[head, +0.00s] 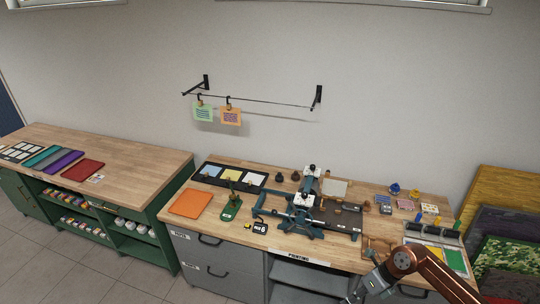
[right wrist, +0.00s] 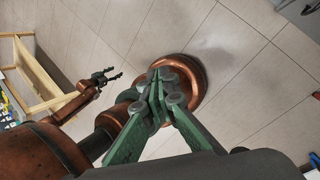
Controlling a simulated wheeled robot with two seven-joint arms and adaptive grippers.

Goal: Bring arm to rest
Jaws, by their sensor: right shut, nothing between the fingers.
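My right arm (head: 432,268) comes in at the bottom right of the head view, bent, in front of the bench. I cannot make out its fingers clearly there. In the right wrist view my right gripper (right wrist: 160,78) has green fingers closed together with nothing between them, above the floor. My left gripper (right wrist: 106,77) shows small at the left of the right wrist view. Its fingers are apart and empty. It is not seen in the head view.
A wooden workbench (head: 330,245) holds a printing press (head: 305,205), an orange sheet (head: 190,203) and small items. A green cabinet bench (head: 130,160) stands left. Patterned panels (head: 500,255) lean at the right. Tiled floor (right wrist: 240,110) is clear beneath the right gripper.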

